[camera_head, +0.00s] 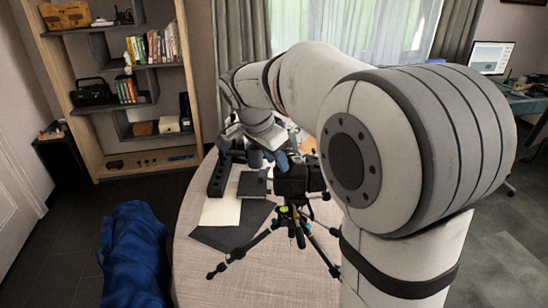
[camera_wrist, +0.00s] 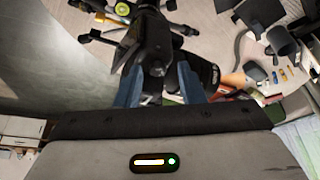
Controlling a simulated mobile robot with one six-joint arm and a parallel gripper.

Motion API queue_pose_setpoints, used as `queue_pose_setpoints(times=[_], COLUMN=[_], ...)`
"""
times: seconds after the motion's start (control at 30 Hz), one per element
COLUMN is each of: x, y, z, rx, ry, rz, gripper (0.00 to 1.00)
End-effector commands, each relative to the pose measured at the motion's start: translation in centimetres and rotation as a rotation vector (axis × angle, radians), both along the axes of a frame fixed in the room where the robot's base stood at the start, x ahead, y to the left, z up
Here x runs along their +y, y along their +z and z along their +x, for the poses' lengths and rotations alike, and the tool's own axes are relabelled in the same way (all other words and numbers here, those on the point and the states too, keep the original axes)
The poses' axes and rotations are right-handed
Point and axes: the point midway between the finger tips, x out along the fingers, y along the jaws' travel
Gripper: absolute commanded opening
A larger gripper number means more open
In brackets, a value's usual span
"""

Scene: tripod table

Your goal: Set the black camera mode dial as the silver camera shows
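The black camera (camera_head: 292,182) sits on a tripod (camera_head: 290,218) on the round table. In the wrist view a black camera body (camera_wrist: 155,45) fills the space ahead of and between my fingers. My gripper (camera_head: 272,163) is at the camera's upper left in the head view. In the wrist view my gripper (camera_wrist: 158,72) has its two blue fingers apart, one on each side of dark camera parts; I cannot tell whether they touch. The mode dial and its marking cannot be made out. I cannot pick out the silver camera in either view.
A black slotted block (camera_head: 219,176), a dark square item (camera_head: 254,184) and dark and pale sheets lie on the table (camera_head: 205,265) left of the tripod. A blue draped thing (camera_head: 133,255) stands beside the table.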

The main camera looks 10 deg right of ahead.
Motion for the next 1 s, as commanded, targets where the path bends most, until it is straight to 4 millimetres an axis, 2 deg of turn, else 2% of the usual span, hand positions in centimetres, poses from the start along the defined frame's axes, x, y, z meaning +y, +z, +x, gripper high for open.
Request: queue_pose_setpoints(times=[0.13, 0.27, 0.63, 0.77, 1.0], x=[0.0, 0.3, 1.9, 2.1, 2.1], y=[0.4, 1.7, 6.8, 7.4, 7.4], z=[-0.1, -0.1, -0.4, -0.5, -0.5], rx=[0.003, 0.002, 0.0, 0.001, 0.001], ry=[-0.002, -0.003, -0.012, -0.014, -0.014], rz=[-0.001, -0.002, 0.0, 0.0, 0.0], gripper=[0.39, 0.39, 0.39, 0.39, 0.39])
